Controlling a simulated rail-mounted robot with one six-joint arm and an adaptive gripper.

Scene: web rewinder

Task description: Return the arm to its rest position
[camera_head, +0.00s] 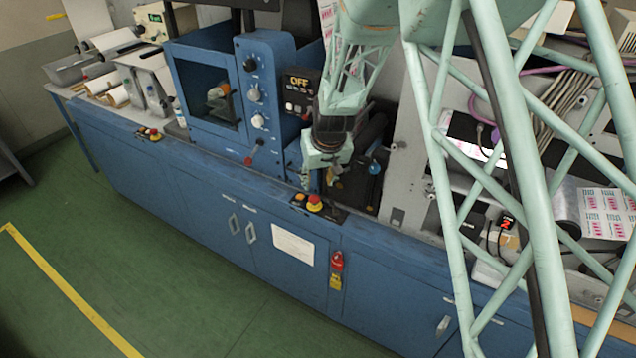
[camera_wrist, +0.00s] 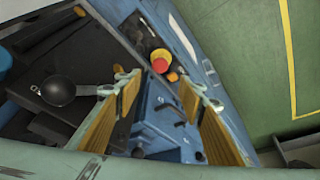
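My pale green lattice arm (camera_head: 484,140) reaches across the right side of the head view. My gripper (camera_head: 319,180) hangs in front of the blue machine, above its front ledge, near a red emergency-stop button (camera_head: 315,203). In the wrist view, my gripper (camera_wrist: 164,92) shows two fingers with yellowish pads, spread well apart with nothing between them. The red button with its yellow base (camera_wrist: 160,60) shows beyond the fingertips, apart from them. The small gripper details in the head view are hard to make out.
A black ball knob (camera_wrist: 58,90) lies left of the fingers. Printed web (camera_head: 604,212) runs at right. Green floor (camera_head: 120,240) in front is clear.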

